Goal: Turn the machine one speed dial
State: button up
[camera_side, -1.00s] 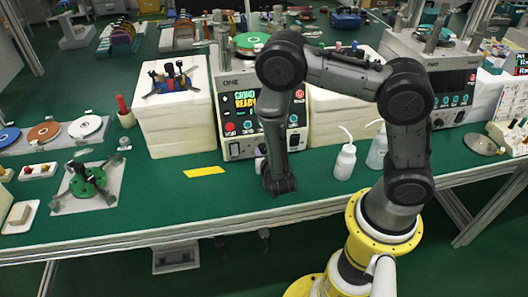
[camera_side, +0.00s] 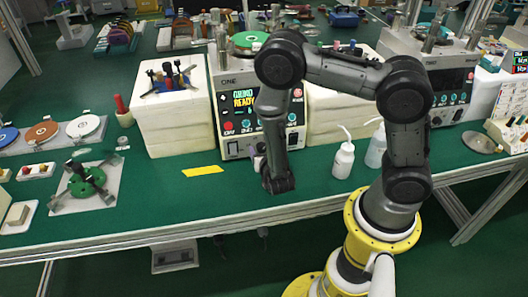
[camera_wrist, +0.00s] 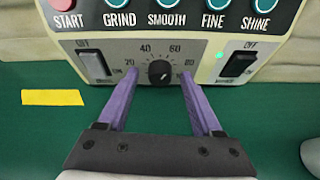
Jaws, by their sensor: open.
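Machine one (camera_side: 226,93), marked ONE, stands on the green bench with its screen reading GRIND READY. In the wrist view its lower front panel (camera_wrist: 215,72) carries the speed dial (camera_wrist: 159,71), a small dark round knob with a pale pointer mark and a scale with 20, 40, 60 and 80 around it. My gripper (camera_wrist: 160,78) is open, its two purple fingers reaching toward the panel on either side of the dial. I cannot tell whether the fingertips touch the panel. In the side view my wrist (camera_side: 278,178) hides the dial.
Switches marked OFF and ON flank the dial, left (camera_wrist: 95,65) and right (camera_wrist: 238,65). Buttons START, GRIND, SMOOTH, FINE and SHINE (camera_wrist: 260,6) run above. A yellow strip (camera_side: 203,170) lies on the bench, and a white bottle (camera_side: 344,158) stands to the right.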

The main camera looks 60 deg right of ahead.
jog(key=v, duration=1.3)
jog(key=shift+s+a+r, duration=0.2)
jog(key=shift+s+r, duration=0.05)
jog(key=shift+d, duration=0.1)
jog(key=w+d+r+m+g+h, duration=0.1)
jog(key=d+r+m+g, duration=0.2)
jog(key=d+r+m, duration=0.55)
jog(key=s+d+r+m+g+y, duration=0.2)
jog(key=s+d+r+m+g, duration=0.15)
jog(key=s+r+m, duration=0.55)
jog(key=s+a+r+m+t+y, duration=0.3)
jog(key=s+a+m+y, duration=0.1)
jog(key=a+m+y, duration=0.4)
jog(key=shift+a, duration=1.25)
jog(key=shift+m, duration=0.25)
